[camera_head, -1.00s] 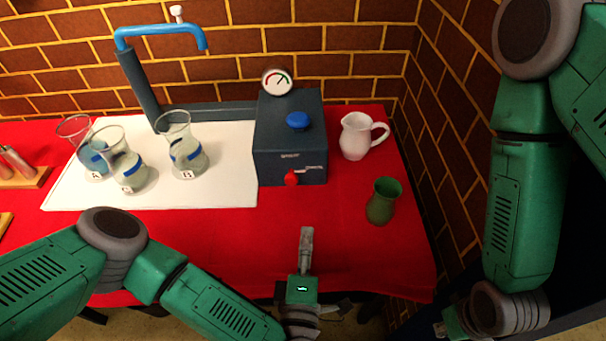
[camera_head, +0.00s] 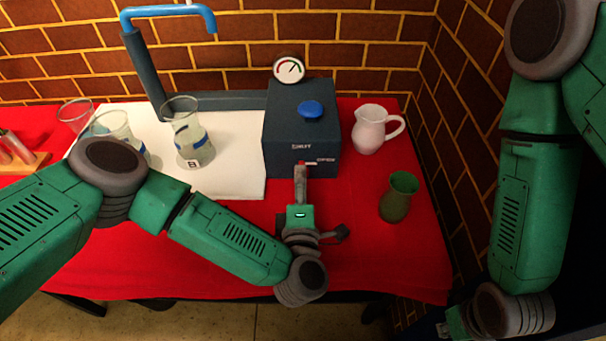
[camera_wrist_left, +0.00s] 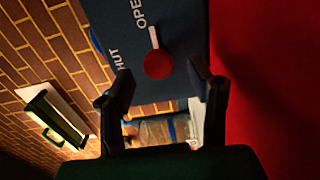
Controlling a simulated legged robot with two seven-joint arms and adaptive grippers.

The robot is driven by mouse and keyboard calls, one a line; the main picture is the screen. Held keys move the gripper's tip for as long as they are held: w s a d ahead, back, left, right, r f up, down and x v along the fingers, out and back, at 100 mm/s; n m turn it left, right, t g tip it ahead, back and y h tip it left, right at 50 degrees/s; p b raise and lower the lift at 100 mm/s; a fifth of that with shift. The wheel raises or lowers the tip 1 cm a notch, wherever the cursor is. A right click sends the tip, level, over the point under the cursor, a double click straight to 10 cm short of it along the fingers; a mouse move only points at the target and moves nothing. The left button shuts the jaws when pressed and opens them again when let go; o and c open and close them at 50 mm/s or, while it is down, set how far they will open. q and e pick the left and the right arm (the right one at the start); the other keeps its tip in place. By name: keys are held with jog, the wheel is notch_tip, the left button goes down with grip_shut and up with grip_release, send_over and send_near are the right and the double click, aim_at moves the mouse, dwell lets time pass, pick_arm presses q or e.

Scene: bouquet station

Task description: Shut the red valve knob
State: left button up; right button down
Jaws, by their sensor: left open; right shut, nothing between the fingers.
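The red valve knob (camera_wrist_left: 158,65) is on the front of the dark blue box (camera_head: 271,140). In the left wrist view its white pointer aims toward the OPEN lettering, away from the SHUT lettering. In the head view my left gripper (camera_head: 300,172) is right in front of the knob and covers most of it. In the left wrist view the open fingers (camera_wrist_left: 163,85) lie to either side of the knob, with the knob seen in the gap; I cannot tell whether they touch it.
A blue button (camera_head: 311,109) and a gauge (camera_head: 289,69) are on top of the box. A white jug (camera_head: 369,131) and a green vase (camera_head: 397,198) stand right of it. Flasks, one marked B (camera_head: 188,137), stand on the left. The red cloth's front is clear.

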pick_arm(q)
jog(key=shift+w+a, duration=0.15)
jog(key=shift+w, duration=0.35)
jog(key=shift+w+a, duration=0.15)
jog(key=shift+w, duration=0.55)
jog(key=shift+d, duration=0.8)
jog(key=c, duration=1)
jog(key=shift+w+a, duration=0.1)
jog(key=shift+a, duration=0.1)
grip_shut()
jog(key=shift+a+f, duration=0.1)
jog(key=shift+a, duration=0.2)
pick_arm(e)
jog(key=shift+d+f, duration=0.1)
jog(key=shift+f, duration=0.1)
